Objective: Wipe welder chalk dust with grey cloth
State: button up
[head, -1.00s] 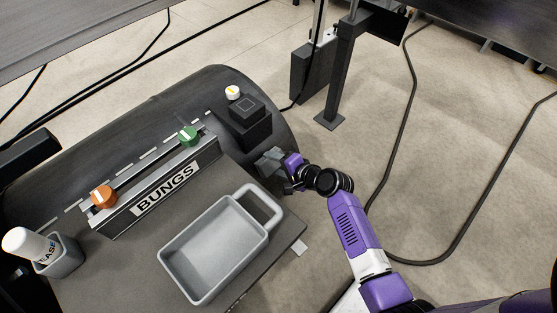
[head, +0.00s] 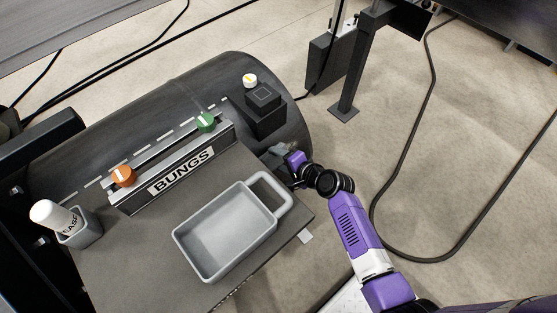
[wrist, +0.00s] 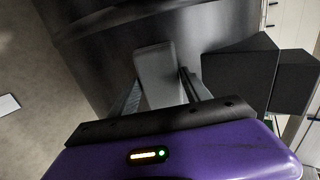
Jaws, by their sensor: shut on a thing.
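My gripper (head: 284,156) is over the right end of the dark drum-shaped float (head: 215,85), between the black block and the tray handle. It is shut on a grey piece, apparently the grey cloth (wrist: 156,68), which stands out between the two fingers in the wrist view. In the head view the cloth is small and partly hidden by my gripper. I cannot tell whether it touches the float. White dashes (head: 143,141) run along the float's top behind the rail; I cannot tell whether they are chalk. No other dust patch is clear.
A grey handled tray (head: 181,252) lies on the dark board. Behind it stands the BUNGS rail (head: 181,171) with orange (head: 122,177) and green (head: 206,122) knobs. A black block (head: 265,113) stands beside my gripper. A white-capped bottle (head: 55,214) sits in a cup at left.

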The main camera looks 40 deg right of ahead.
jog(key=shift+w+d+b, duration=0.15)
jog(key=shift+d+b, duration=0.55)
jog(key=shift+d, duration=2.05)
jog(key=shift+w+d+b, duration=0.1)
jog(key=shift+d+b, duration=0.55)
jog(key=shift+d, duration=2.05)
jog(key=p+v, duration=0.4)
jog(key=v, duration=0.2)
jog(key=shift+p+v, duration=0.9)
jog(key=shift+v, duration=0.65)
